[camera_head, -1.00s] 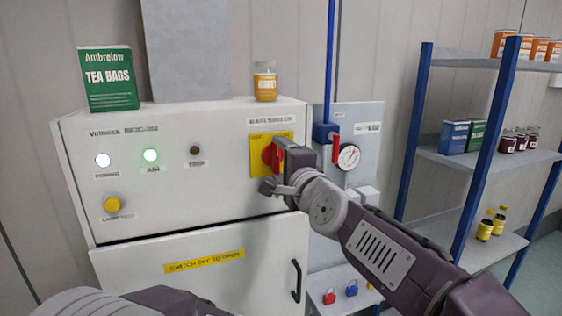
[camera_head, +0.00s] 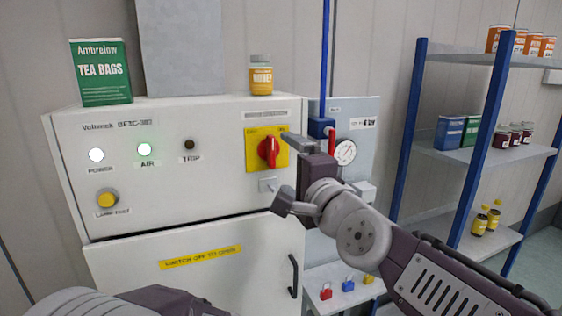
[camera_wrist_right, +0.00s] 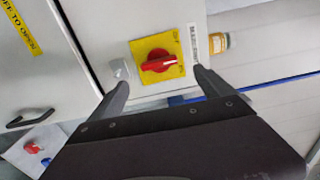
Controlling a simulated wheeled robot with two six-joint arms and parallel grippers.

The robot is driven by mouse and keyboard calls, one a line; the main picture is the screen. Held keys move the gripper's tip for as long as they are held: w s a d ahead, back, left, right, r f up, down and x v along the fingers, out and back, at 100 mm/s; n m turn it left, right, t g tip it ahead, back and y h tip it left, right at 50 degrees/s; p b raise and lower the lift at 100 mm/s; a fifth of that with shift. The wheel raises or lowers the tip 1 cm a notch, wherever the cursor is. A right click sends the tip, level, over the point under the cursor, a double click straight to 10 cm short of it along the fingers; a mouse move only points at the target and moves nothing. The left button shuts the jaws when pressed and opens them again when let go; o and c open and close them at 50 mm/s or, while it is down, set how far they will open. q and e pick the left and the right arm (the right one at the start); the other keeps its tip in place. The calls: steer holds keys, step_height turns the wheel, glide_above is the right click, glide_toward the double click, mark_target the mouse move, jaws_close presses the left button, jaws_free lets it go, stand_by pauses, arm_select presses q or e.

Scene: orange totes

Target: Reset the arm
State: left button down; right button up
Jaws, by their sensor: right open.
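My right gripper (camera_head: 284,169) is open and empty, just right of and in front of the red rotary switch (camera_head: 269,152). The switch sits on a yellow plate (camera_head: 252,151) on the white cabinet's front, and its handle looks upright. In the right wrist view the switch (camera_wrist_right: 158,62) lies beyond the two spread fingers (camera_wrist_right: 160,82), clear of both. My left arm shows only at the bottom left; its gripper is out of the picture.
The white cabinet (camera_head: 75,160) carries a green tea bags box (camera_head: 101,72) and an orange-labelled jar (camera_head: 261,76). A gauge (camera_head: 345,151) and blue pipe (camera_head: 326,60) stand close by the gripper. A blue-post shelf (camera_head: 405,135) is at right. Small padlocks (camera_head: 326,291) lie below.

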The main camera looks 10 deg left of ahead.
steer(key=shift+s+d+f, duration=0.1)
steer(key=shift+s+d, duration=0.05)
steer(key=shift+s, duration=0.1)
